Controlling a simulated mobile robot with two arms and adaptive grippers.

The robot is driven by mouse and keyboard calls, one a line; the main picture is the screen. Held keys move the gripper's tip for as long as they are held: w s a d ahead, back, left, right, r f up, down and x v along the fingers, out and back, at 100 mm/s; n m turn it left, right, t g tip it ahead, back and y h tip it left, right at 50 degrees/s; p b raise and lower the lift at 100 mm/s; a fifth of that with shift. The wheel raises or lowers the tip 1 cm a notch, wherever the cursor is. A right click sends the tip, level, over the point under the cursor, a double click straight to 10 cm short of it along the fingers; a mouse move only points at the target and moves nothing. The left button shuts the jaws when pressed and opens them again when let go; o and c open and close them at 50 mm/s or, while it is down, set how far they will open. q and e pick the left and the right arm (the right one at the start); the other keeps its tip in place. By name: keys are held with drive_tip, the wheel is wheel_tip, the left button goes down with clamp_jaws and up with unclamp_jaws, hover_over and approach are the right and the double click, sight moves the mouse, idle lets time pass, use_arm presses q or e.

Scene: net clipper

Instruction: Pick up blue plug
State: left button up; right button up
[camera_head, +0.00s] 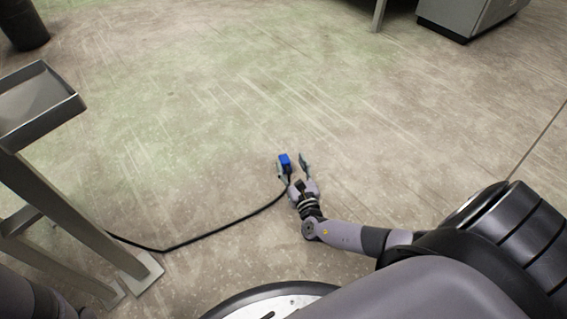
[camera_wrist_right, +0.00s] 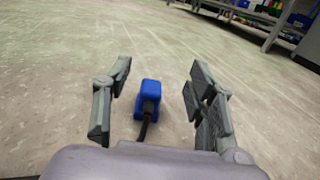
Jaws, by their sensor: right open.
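The blue plug (camera_head: 285,161) lies on the floor in the head view, with a black cable (camera_head: 222,229) running from it to the left. My right gripper (camera_head: 293,165) is open beside it, with the plug close to its left finger. In the right wrist view the blue plug (camera_wrist_right: 150,97) shows between the two spread fingers of my right gripper (camera_wrist_right: 155,105), its cable coming toward the palm. I cannot tell whether a finger touches it. My left gripper is not in view.
A grey metal stand with a tray top (camera_head: 75,103) stands at the left, and the cable passes by its foot (camera_head: 140,272). A grey cabinet (camera_head: 465,20) is at the back right. The floor (camera_head: 200,90) around the plug is clear.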

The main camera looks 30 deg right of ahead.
sight(287, 164)
wheel_tip(287, 164, down, 6)
drive_tip(key=b, duration=0.3)
drive_tip(key=shift+r, duration=0.1)
drive_tip(key=b+x, duration=0.4)
drive_tip(key=x, duration=0.3)
drive_tip(key=shift+w+d+r, duration=0.1)
drive_tip(key=shift+w, duration=0.2)
drive_tip(key=shift+c, duration=0.2)
clamp_jaws()
